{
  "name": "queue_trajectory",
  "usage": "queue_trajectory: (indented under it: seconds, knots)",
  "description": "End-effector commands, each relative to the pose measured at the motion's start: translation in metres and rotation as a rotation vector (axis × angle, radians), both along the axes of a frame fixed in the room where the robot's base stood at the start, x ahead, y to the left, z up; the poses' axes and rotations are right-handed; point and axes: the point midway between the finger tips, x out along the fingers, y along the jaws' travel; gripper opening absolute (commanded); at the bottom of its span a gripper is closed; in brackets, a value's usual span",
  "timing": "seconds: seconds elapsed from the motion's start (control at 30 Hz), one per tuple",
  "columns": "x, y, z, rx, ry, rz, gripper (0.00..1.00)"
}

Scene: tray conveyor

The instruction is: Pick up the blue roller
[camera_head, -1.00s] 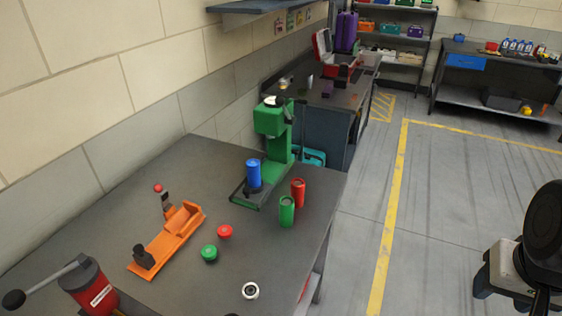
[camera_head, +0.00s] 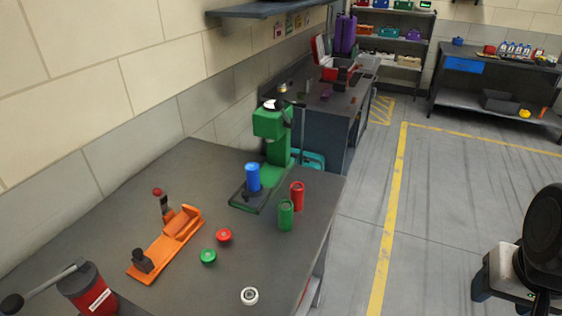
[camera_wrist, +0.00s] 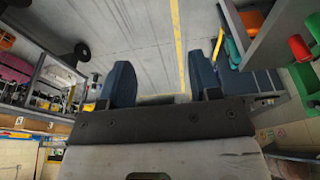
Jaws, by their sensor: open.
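The blue roller (camera_head: 253,177) stands upright on the dark base plate of the green press (camera_head: 271,130) on the workbench. In the wrist view my gripper (camera_wrist: 163,88) has its two dark fingers wide apart, with only floor between them. In the head view the fingers are not visible; part of my arm (camera_head: 540,250) shows at the right edge, over the floor and well away from the roller. The roller cannot be made out in the wrist view.
A red cylinder (camera_head: 297,196) and a green cylinder (camera_head: 286,215) stand close to the press, at the bench's right edge. An orange fixture (camera_head: 166,243), red cap (camera_head: 224,235), green cap (camera_head: 208,256) and white ring (camera_head: 250,296) lie nearer.

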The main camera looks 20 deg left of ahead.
Motion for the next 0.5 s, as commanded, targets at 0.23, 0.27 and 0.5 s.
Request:
queue_trajectory:
  seconds: [0.23, 0.27, 0.5]
  knots:
    - [0.0000, 0.0000, 0.0000, 0.000, 0.000, 0.000, 0.74]
    - [0.0000, 0.0000, 0.0000, 0.000, 0.000, 0.000, 0.74]
    - [0.0041, 0.0050, -0.0005, 0.021, 0.005, -0.007, 0.74]
